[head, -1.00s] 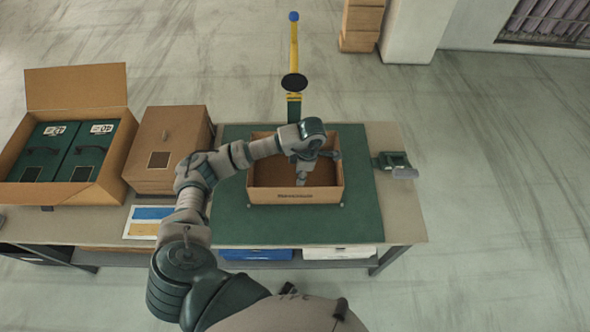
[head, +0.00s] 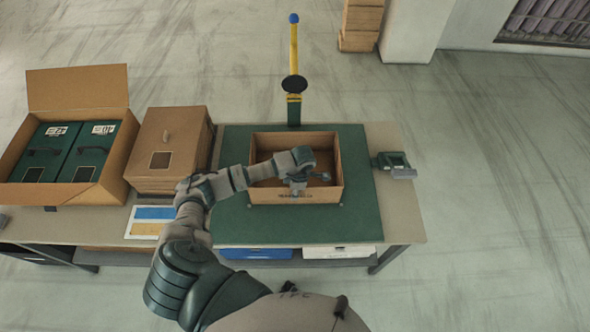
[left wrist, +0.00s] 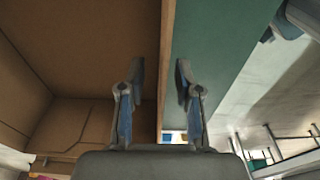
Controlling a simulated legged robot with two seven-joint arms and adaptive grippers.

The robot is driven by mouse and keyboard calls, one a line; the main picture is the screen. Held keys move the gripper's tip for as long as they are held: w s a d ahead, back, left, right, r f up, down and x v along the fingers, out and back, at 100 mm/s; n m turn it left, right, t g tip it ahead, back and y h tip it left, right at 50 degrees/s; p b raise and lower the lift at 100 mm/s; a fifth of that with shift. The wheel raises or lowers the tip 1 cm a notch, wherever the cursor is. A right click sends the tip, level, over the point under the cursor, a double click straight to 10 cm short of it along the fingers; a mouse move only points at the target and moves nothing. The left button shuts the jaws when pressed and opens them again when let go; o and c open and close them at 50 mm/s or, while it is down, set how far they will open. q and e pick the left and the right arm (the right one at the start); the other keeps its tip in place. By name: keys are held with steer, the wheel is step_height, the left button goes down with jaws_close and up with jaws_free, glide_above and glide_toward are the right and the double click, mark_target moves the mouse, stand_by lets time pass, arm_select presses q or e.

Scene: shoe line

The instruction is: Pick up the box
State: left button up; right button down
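The box is an open, empty cardboard box (head: 263,197) on the green mat (head: 358,220) in the middle of the table. My left arm reaches in from the left, and my left gripper (head: 298,190) is low at the box's front wall. In the left wrist view, my left gripper (left wrist: 157,100) is open. One finger is on the inner side of the box wall (left wrist: 166,60) and the other is on the outer side, over the green mat. Gaps show between the fingers and the wall. My right gripper is not in view.
A closed brown box (head: 168,152) and a larger open carton (head: 80,84) with green boxes stand to the left. A green handheld tool (head: 392,162) lies right of the mat. A yellow post (head: 294,55) rises behind the box. The table's right front is bare.

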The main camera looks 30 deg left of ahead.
arm_select(q)
jaws_close()
steer(key=shift+r, duration=0.1)
